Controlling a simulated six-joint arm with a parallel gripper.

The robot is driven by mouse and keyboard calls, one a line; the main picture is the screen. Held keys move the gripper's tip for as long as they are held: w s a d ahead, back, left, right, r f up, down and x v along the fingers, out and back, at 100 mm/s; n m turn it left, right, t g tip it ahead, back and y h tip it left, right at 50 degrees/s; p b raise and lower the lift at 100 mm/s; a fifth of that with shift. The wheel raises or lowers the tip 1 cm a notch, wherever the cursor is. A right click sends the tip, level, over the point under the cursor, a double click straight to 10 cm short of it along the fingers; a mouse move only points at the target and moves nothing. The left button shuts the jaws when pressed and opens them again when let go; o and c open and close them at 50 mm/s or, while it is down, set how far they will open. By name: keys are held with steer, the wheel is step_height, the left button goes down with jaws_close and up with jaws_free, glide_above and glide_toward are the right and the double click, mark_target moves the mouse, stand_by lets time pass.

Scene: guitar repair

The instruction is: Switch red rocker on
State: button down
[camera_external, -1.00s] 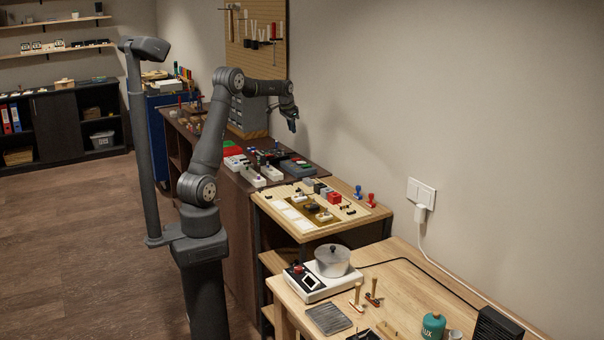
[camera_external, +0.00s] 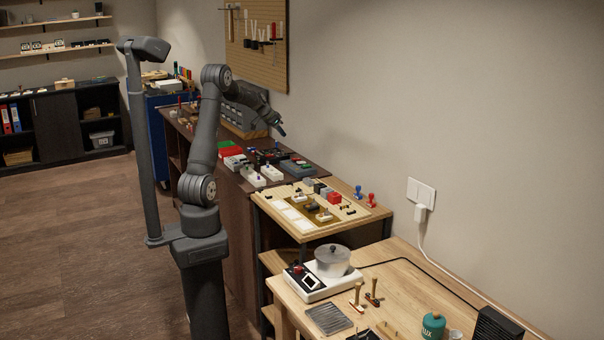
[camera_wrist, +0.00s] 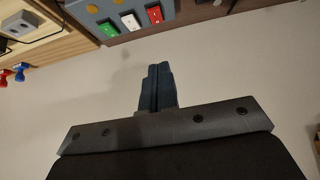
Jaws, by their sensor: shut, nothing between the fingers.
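The red rocker (camera_wrist: 155,14) shows at the top of the wrist view, the rightmost of three rockers on a grey-blue box. The white rocker (camera_wrist: 131,21) and the green rocker (camera_wrist: 109,29) sit to its left. I cannot tell the red rocker's position, on or off. My gripper (camera_wrist: 159,67) is shut and empty, with its fingertips apart from the box and below it in the picture. In the external view my gripper (camera_external: 281,130) hangs in the air above the back of the dark bench. The rocker is too small to tell there.
The dark bench (camera_external: 247,187) carries several small devices close together. A wooden stand with switches (camera_external: 275,212) is nearer the camera. Blue and red pegs (camera_wrist: 20,72) show at the left of the wrist view. The wall is close behind the bench.

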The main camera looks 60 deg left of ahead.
glide_above(294, 159)
steer(key=f, duration=0.7)
steer(key=shift+s+a+f, duration=0.3)
steer(key=shift+s+f, duration=0.1)
step_height(294, 159, down, 3)
steer(key=shift+s+f, duration=0.1)
steer(key=shift+f, duration=0.5)
steer(key=shift+s, duration=0.1)
steer(key=shift+s+f, duration=0.1)
steer(key=shift+f, duration=0.25)
steer(key=shift+r, duration=0.8)
